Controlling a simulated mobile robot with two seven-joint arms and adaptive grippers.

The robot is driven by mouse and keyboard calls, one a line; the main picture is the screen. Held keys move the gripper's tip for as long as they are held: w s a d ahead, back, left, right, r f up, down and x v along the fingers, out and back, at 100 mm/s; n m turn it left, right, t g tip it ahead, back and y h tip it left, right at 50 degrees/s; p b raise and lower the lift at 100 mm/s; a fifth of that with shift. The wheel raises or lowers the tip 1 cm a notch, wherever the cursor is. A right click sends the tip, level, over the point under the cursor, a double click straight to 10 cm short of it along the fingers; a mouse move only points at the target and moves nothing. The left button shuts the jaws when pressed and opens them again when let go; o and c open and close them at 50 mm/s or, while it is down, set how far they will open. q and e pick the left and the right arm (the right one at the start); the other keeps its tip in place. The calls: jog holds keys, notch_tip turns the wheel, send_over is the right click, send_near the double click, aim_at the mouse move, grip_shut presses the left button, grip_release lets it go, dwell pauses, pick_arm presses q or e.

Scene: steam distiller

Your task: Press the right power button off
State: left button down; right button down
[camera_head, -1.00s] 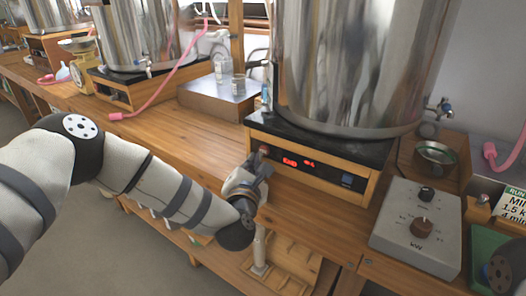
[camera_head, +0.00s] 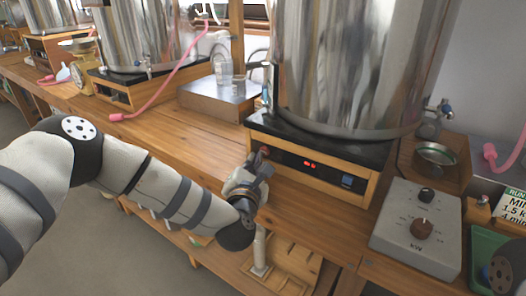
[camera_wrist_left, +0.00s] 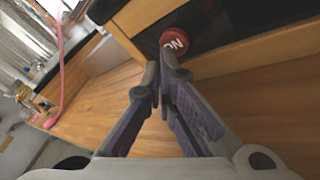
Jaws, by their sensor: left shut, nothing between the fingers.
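The right distiller's wooden control box (camera_head: 372,190) has a dark front panel with a small lit red display (camera_head: 310,163) and a blue-black switch (camera_head: 347,181) at its right. A round red button (camera_wrist_left: 174,41) with white lettering sits on the panel's left part in the left wrist view. My left gripper (camera_head: 262,156) is at that left end in the head view. In the left wrist view its fingers (camera_wrist_left: 160,68) are shut and empty, with the tips just below the red button. I cannot tell whether they touch it. My right gripper does not show.
A large steel vessel (camera_head: 345,65) stands on the box. A grey knob unit (camera_head: 415,225) and a metal bowl (camera_head: 436,154) are to the right. Another distiller (camera_head: 140,35) with a pink hose (camera_head: 160,86) stands at the left.

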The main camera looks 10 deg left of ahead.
pick_arm(q)
jog(key=shift+s, duration=0.1)
